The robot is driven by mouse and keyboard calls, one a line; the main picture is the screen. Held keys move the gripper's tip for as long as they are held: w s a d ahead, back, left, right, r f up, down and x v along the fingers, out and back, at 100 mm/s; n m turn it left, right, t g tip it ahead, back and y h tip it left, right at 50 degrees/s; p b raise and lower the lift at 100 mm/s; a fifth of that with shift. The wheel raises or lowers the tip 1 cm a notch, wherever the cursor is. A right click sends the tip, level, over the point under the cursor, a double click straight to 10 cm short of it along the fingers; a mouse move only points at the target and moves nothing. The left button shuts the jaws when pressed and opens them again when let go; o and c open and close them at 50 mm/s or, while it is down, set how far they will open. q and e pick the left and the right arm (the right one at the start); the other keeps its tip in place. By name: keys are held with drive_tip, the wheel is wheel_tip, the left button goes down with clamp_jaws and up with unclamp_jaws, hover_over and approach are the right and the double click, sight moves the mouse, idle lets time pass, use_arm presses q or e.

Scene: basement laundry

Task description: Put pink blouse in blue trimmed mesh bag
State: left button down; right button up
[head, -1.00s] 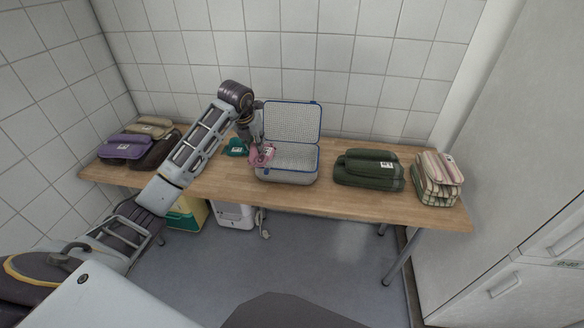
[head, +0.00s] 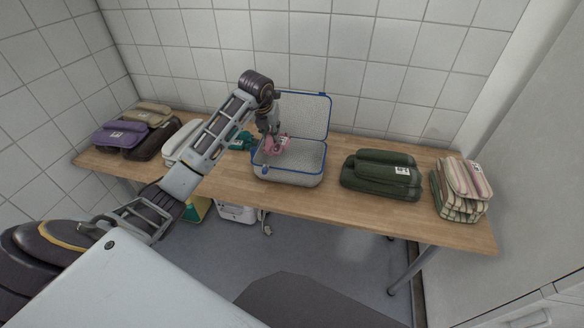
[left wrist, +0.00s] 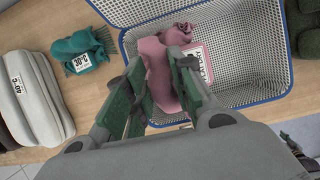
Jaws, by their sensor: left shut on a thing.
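The pink blouse (head: 277,146) is a small bundle with a white label, held at the open blue trimmed mesh bag (head: 288,180). The bag is a pale mesh case with blue edging, its lid raised at the back. My left gripper (head: 271,134) is shut on the blouse, over the left part of the bag. In the left wrist view the blouse (left wrist: 165,62) lies between the green-padded fingers, within the bag's blue rim (left wrist: 245,103). Whether it touches the bag's floor I cannot tell. My right gripper is not in view.
A teal fringed item (left wrist: 80,55) lies left of the bag, beside a pale folded pile (left wrist: 35,95). Dark green folded textiles (head: 380,180) and a striped pile (head: 462,190) stand right. Purple, brown and tan bundles (head: 118,135) are far left. The table front (head: 225,188) is clear.

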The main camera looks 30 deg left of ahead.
sight(272, 149)
use_arm(q)
wheel_tip(272, 149, down, 5)
drive_tip(key=shift+f, duration=0.6)
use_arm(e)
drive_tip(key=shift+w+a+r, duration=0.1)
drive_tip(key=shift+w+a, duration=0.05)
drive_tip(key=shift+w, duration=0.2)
use_arm(q)
wheel_tip(272, 149, down, 2)
drive_tip(key=shift+f, duration=0.85)
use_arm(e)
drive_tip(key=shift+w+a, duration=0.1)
use_arm(q)
drive_tip(key=shift+f+b, duration=0.15)
drive_tip(key=shift+b, duration=0.15)
drive_tip(key=c, duration=1.2)
unclamp_jaws()
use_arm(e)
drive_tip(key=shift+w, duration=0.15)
